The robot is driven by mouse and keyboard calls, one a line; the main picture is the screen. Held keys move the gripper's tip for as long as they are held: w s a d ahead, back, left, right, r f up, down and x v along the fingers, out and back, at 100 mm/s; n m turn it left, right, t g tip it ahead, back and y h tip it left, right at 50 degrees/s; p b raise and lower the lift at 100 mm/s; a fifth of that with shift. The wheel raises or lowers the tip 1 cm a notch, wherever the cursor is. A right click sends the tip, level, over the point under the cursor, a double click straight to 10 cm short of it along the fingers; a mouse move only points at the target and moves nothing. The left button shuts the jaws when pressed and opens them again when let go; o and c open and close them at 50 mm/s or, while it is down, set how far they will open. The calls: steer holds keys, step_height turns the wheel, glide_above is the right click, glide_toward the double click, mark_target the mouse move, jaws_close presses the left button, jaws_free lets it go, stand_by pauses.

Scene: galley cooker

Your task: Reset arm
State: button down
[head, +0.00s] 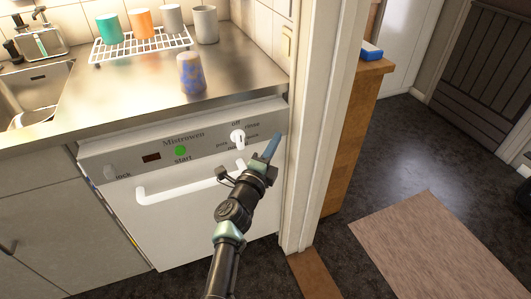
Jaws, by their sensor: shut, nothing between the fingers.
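My arm reaches up from the bottom middle of the head view. My gripper (271,146) is shut and empty. It appears in front of the right side of the white appliance (185,225), just below and right of its white dial (237,138). I cannot tell whether it touches the panel. The appliance has a green start button (181,151), a small dark display (151,157) and a white bar handle (172,193). The door looks closed.
A patterned cup (191,74) stands on the steel counter (130,95). Several cups stand on or beside a white rack (150,47). A sink (35,95) is at left. A door frame (320,120) rises close right of my gripper. Dark floor and a rug (435,250) lie beyond.

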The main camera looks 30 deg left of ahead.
steer(key=shift+s+d+r+p, duration=0.15)
steer(key=shift+s+p, duration=0.25)
steer(key=shift+s, duration=0.6)
steer(key=shift+s+d+f+p, duration=0.15)
steer(key=shift+s+p, duration=0.3)
steer(key=shift+s, duration=0.5)
steer(key=shift+s+d+r+p, duration=0.15)
steer(key=shift+s+p, duration=0.25)
steer(key=shift+s, duration=0.6)
